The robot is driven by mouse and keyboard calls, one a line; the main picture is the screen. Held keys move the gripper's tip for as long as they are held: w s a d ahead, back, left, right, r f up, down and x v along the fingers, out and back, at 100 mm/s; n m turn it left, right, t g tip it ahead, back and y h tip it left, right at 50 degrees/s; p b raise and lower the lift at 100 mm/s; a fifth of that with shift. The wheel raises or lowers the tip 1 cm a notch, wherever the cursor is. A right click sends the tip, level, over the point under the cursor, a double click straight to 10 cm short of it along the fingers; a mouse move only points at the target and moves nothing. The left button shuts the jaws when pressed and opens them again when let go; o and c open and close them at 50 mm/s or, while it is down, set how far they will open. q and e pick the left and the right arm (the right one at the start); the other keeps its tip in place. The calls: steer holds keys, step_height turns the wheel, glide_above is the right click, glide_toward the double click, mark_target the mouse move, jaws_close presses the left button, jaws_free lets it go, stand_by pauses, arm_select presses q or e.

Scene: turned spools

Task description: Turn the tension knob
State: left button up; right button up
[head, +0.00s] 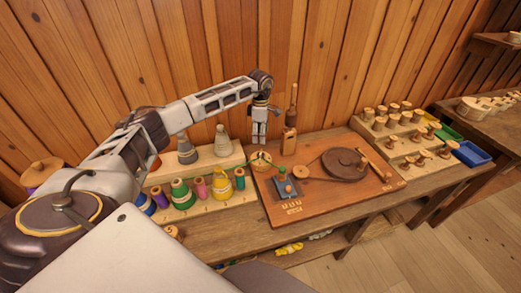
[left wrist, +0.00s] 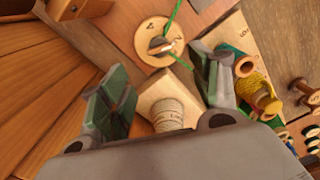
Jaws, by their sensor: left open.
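The tension knob (head: 261,160) is a round wooden dial at the left edge of the brown board (head: 325,200). In the left wrist view the knob (left wrist: 160,43) shows painted digits and a grey raised grip across its middle. A green thread passes at its rim. My left gripper (head: 259,139) points down above and behind the dial, apart from it. In the left wrist view the left gripper (left wrist: 160,70) is open, with green-padded fingers and nothing held. The dial lies beyond the fingertips. My right gripper is not in view.
A spool rack (head: 205,207) with colored spools and grey cones stands left of the board. The board carries a dark wheel (head: 345,163), a small blue-grey box (head: 286,190) and an upright wooden post (head: 290,135). Stepped racks of wooden spools (head: 405,125) stand right, with a blue bin (head: 471,153).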

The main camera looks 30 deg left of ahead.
mark_target(261, 152)
arm_select(q)
step_height(261, 152, down, 10)
steer(key=shift+r+p, duration=0.1)
steer(key=shift+p, duration=0.6)
steer(key=c, duration=1)
steer(key=shift+c, duration=0.2)
steer(key=shift+n, duration=0.5)
steer(key=n, duration=0.3)
steer(key=shift+n+b, duration=0.4)
steer(key=n, duration=0.4)
steer(key=shift+n, duration=0.6)
